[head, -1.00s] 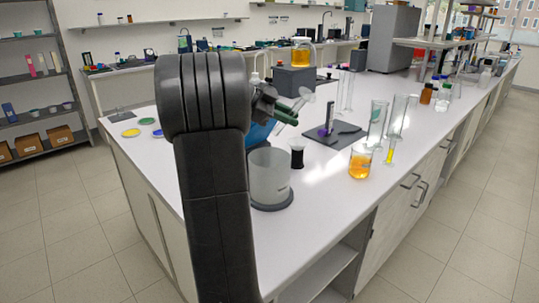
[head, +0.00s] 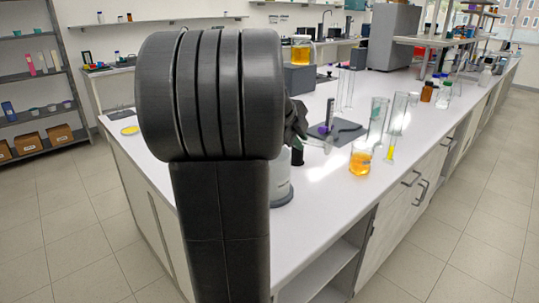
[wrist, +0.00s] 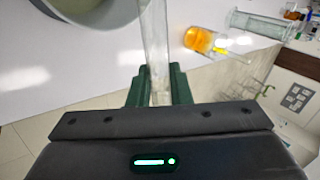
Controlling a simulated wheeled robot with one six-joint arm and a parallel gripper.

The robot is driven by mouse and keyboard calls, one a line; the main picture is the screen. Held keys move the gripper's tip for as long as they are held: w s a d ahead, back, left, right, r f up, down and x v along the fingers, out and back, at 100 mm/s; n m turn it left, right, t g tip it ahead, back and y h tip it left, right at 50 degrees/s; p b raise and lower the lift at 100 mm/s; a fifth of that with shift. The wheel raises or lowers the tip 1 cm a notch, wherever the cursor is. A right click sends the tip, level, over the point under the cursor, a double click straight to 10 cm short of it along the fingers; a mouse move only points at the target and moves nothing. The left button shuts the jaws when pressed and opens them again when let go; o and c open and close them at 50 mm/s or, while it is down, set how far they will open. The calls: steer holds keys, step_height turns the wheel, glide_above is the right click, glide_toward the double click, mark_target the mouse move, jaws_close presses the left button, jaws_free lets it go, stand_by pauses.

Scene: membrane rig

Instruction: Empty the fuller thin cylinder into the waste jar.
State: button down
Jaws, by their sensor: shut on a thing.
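My gripper (wrist: 159,90) is shut on a thin clear cylinder (wrist: 154,45) in the wrist view. The cylinder runs up between the green fingers to the top edge; I cannot make out liquid in it. The waste jar (wrist: 118,22), wide and pale with a grey-green inside, is beside it at the top left. Another thin cylinder with yellow liquid (head: 391,150) stands on the bench at the right.
A beaker of orange liquid (head: 360,161) stands near the bench's front edge. Two wider clear cylinders (head: 378,120) (head: 398,112) stand behind it. A dark stand with a purple part (head: 327,128) is nearby. Bench between the jar and beaker is clear.

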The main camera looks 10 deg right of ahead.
steer(key=shift+s+f+m+t+y+p, duration=0.1)
steer(key=shift+f+m+t+y+p, duration=0.35)
steer(key=shift+f+t+y, duration=0.5)
steer(key=f+m+t+y+b, duration=0.1)
steer(key=m+t+y+b, duration=0.1)
steer(key=b, duration=0.7)
steer(key=f+m+t+y+b, duration=0.2)
steer(key=t+b, duration=0.3)
steer(key=b, duration=0.3)
steer(key=f+m+t+y+b, duration=0.1)
steer(key=t+b, duration=0.3)
steer(key=b, duration=0.5)
steer(key=shift+s+d+f+m+y+b, duration=0.3)
steer(key=shift+s+d+m+y, duration=0.1)
steer(key=shift+m+y, duration=0.35)
steer(key=shift+b, duration=0.3)
steer(key=shift+w+r, duration=0.1)
